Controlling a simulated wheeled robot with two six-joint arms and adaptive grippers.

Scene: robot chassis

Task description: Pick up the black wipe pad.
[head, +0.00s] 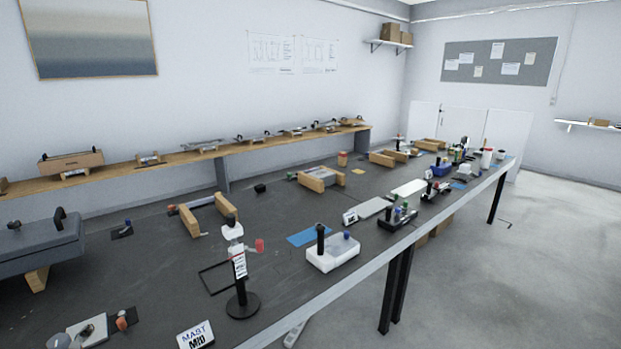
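A small black block (260,188) lies on the dark bench top, left of a wooden-sided fixture. It may be the black wipe pad, but it is too small to tell for sure. Another small dark piece (122,231) lies further left on the bench, and its shape is unclear. Neither of my grippers shows in the head view.
The long dark bench (290,258) runs from front left to back right. A black-based stand (242,303) with a white label, a MAST sign (196,337) and a white tray (333,254) stand near its front edge. A grey box (38,247) is at left.

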